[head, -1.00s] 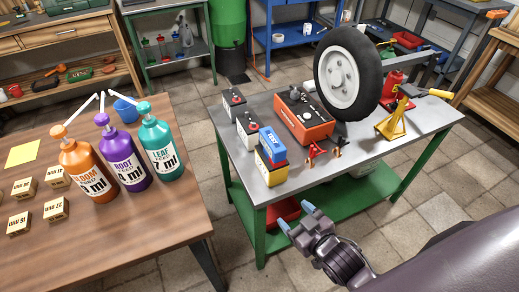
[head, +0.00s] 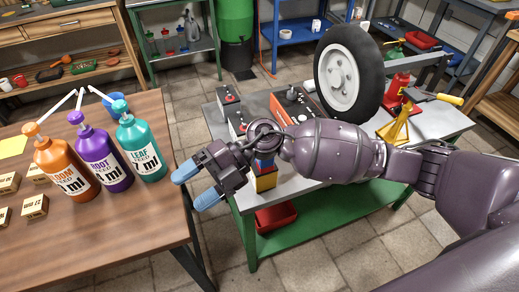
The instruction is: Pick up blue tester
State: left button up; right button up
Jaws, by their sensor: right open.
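The blue tester (head: 264,163) sits on top of a yellow and black battery (head: 264,183) near the front left edge of the grey workbench. My right wrist passes in front of it and hides most of it, so only a small blue part shows. My right gripper (head: 196,186) is open and empty, to the left of the tester, over the gap between the two tables. Its blue-tipped fingers point down and left. My left gripper is out of view.
Other batteries (head: 228,100) stand behind on the grey workbench (head: 445,121), with a wheel (head: 340,70) and a yellow stand (head: 400,124). Orange (head: 65,168), purple (head: 104,158) and teal (head: 141,148) bottles stand on the wooden table, close to my right fingers.

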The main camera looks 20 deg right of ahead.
jog(key=w+d+r+n+t+h, duration=0.2)
jog(key=w+d+r+t+h, duration=0.15)
jog(key=w+d+h, duration=1.25)
jog(key=shift+t+y, duration=0.35)
jog(key=shift+y, duration=0.25)
jog(key=f, duration=0.2)
jog(key=s+d+f+b, duration=0.1)
jog(key=f, duration=0.1)
jog(key=s+f+b, duration=0.1)
jog(key=f, duration=0.1)
jog(key=shift+s+d, duration=0.1)
jog(key=shift+d, duration=0.1)
jog(key=f, duration=0.3)
jog(key=f+b, duration=0.1)
jog(key=shift+s+d+f, duration=0.15)
jog(key=shift+s+f, duration=0.15)
jog(key=shift+f, duration=0.3)
